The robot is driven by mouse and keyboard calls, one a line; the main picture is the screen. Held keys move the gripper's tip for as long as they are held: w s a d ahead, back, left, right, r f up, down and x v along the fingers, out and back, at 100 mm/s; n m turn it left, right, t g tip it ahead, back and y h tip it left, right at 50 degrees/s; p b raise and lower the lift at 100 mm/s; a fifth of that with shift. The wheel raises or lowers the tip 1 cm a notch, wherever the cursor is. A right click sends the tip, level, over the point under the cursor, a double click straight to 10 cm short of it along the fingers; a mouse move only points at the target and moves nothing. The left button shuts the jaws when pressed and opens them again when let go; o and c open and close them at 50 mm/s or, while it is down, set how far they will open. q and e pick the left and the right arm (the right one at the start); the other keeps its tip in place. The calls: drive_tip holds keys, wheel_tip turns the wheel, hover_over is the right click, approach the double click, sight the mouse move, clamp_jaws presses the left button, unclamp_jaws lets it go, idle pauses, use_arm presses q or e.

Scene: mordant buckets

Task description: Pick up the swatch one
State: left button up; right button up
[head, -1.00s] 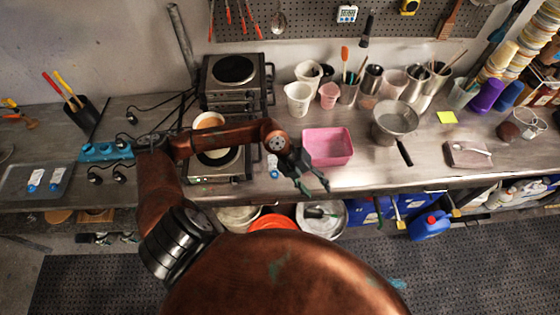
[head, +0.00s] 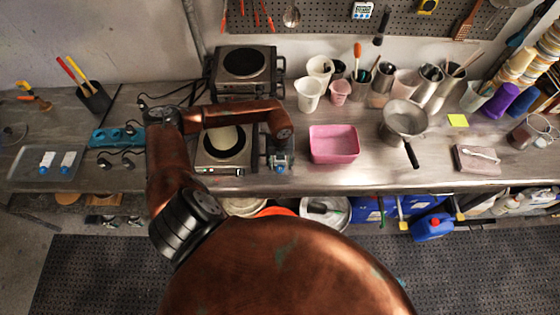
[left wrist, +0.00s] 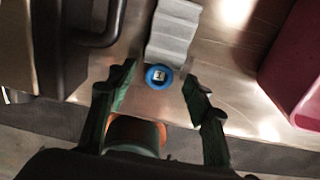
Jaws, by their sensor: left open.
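A swatch, a pale grey wavy strip (left wrist: 174,35) with a round blue end (left wrist: 159,77), lies on the metal bench top in the left wrist view. I cannot read a number on it. My left gripper (left wrist: 158,80) is open, with one green-padded finger on each side of the blue end. Nothing is held. In the head view, my left gripper (head: 279,162) points down at the bench between the hot plate and the pink tub; a bit of blue shows there. Two similar pale pieces with blue ends (head: 45,163) (head: 67,162) lie on the left tray. My right gripper is not in view.
The front hot plate (head: 224,150) stands close left of the gripper, and the pink tub (head: 333,144) close right. A metal pan (head: 403,122) is farther right. The grey tray (head: 28,168) is at the far left. The bench's front edge is near the gripper.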

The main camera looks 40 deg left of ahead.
use_arm(q)
drive_tip(key=shift+f, duration=0.45)
drive_tip(key=shift+c, duration=0.5)
drive_tip(key=c, duration=0.9)
drive_tip(key=shift+r, duration=0.1)
